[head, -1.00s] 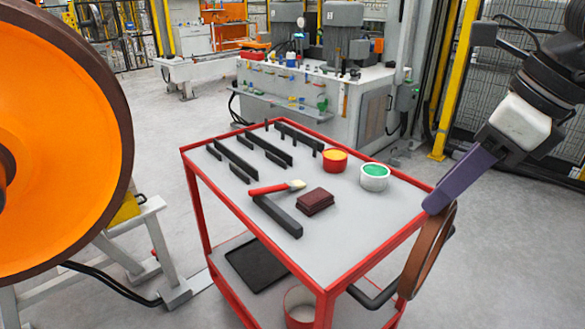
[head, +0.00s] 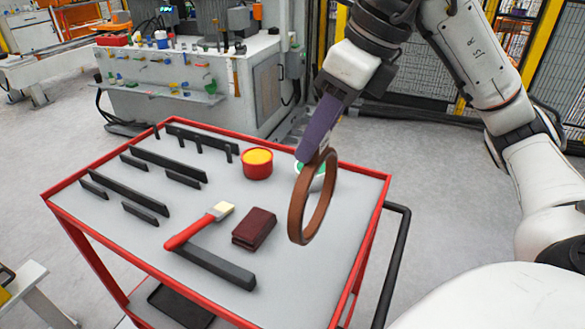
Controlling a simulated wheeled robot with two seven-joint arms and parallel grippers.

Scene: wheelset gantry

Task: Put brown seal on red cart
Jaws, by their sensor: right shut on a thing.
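The brown seal (head: 295,217) is a ring held upright in my right gripper (head: 318,156). The gripper is shut on the ring's upper rim. The ring hangs over the right part of the red cart (head: 378,200), whose grey top has a red rim. I cannot tell whether the ring's lower edge touches the cart top. The ring and gripper partly hide a white tin with green content (head: 300,168). My left gripper is not in view.
On the cart top are a red tin with yellow content (head: 258,162), a red-handled brush (head: 200,226), a dark red block (head: 255,229) and several black bars (head: 215,268). Bare top shows around the block. A black handle (head: 397,260) sticks out on the cart's right.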

